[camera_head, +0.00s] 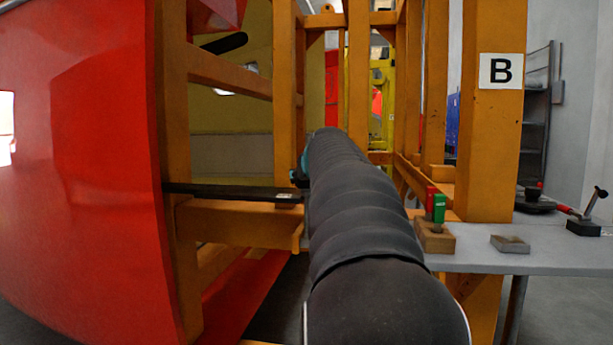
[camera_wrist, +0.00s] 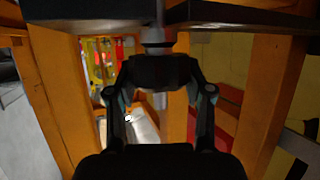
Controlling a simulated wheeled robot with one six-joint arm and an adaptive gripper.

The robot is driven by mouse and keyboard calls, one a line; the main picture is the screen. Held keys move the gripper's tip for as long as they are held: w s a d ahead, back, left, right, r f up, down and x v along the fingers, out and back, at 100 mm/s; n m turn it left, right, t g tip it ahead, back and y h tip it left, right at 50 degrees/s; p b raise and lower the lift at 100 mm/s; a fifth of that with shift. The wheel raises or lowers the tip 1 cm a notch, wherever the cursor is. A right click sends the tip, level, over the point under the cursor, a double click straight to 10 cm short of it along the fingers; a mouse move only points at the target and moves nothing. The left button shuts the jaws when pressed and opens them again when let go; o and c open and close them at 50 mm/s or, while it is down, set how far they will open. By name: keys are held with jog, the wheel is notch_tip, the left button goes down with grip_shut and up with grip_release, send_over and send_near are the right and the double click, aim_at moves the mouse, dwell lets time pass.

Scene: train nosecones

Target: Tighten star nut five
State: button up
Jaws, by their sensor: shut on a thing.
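In the wrist view my gripper (camera_wrist: 160,76) points up at the underside of a dark bar (camera_wrist: 100,12). Its two fingers are shut on a dark star nut (camera_wrist: 158,70), which sits between the fingertips. A pale metal stud (camera_wrist: 158,37) shows just above the nut and meets the bar. The nut's outline is dark, so its arms are hard to make out. In the head view my own arm hides the gripper and the nut. A black clamp bar (camera_head: 230,192) runs from the red nosecone (camera_head: 80,180) toward my arm there.
Orange frame posts (camera_head: 490,130) and beams stand around my arm. At right a grey table (camera_head: 470,262) carries a wooden block with red and green pieces (camera_head: 436,235), a small flat block (camera_head: 510,244) and a lever on a black base (camera_head: 584,226). Open floor shows at far right.

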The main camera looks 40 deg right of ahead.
jog(key=shift+f, duration=0.1)
jog(key=o, duration=1.2)
jog(key=v, duration=1.2)
jog(key=shift+d, duration=0.1)
jog(key=s+a+f+n+g+y, duration=0.2)
jog(key=s+a+f, duration=0.1)
jog(key=a+f, duration=0.7)
jog(key=s+a+f+n+g+y, duration=0.1)
jog(key=s+a+f+y, duration=0.2)
jog(key=a+f, duration=0.65)
jog(key=s+a+f+g, duration=0.1)
jog(key=s+a+f, duration=0.3)
jog(key=f, duration=0.1)
jog(key=s+a+f+n+g, duration=0.1)
jog(key=s+a+f, duration=0.3)
jog(key=s+f, duration=0.1)
jog(key=s+a+f+n+g+y, duration=0.1)
jog(key=s+a+f, duration=0.2)
jog(key=f, duration=0.3)
jog(key=shift+s+a+g, duration=0.3)
jog(key=shift+s+a, duration=0.1)
jog(key=shift+s, duration=0.45)
